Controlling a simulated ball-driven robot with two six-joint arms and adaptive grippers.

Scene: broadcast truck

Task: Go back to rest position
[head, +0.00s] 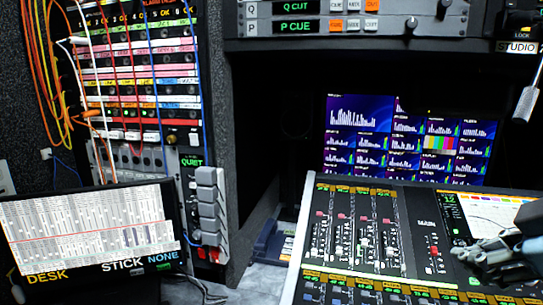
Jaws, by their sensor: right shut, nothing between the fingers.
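My right gripper (476,255) comes in from the right edge, in front of the right part of the mixing console (375,240). Its grey fingers are shut, with nothing seen between them. It covers part of the console's lit screen (480,208). I cannot tell whether it touches the console. My left gripper is not in view.
A patch rack (140,90) with orange, red, white and blue cables stands at the left. A tilted screen (88,228) is below it. Monitors (360,112) glow behind the console. A dark gap lies between rack and monitors.

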